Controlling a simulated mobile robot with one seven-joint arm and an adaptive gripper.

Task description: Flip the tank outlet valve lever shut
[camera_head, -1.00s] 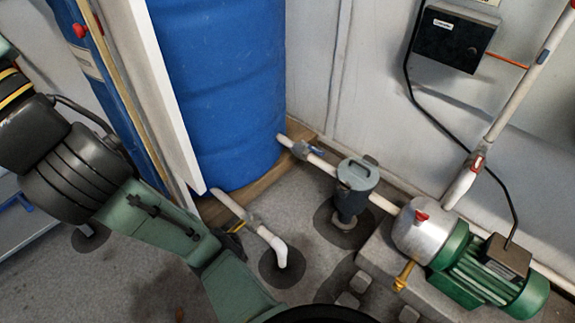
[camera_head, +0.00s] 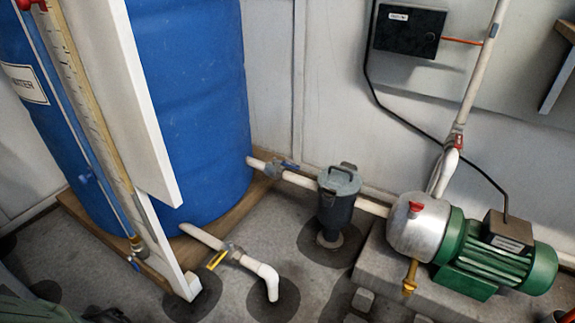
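The blue tank (camera_head: 195,90) stands at the left on a wooden base. A second, lower pipe (camera_head: 203,237) from the tank has a valve with a yellow lever (camera_head: 217,261), which sticks out across the pipe. No label shows which is the outlet valve. My gripper is not in view; only a bit of my green arm shows at the bottom left.
A grey strainer (camera_head: 338,196) stands between the blue-lever valve and the green pump (camera_head: 485,262) on its concrete block. A white board with a gauge tube (camera_head: 85,110) stands before the tank. A black box (camera_head: 409,31) hangs on the wall. The lower pipe ends in a white elbow (camera_head: 270,280).

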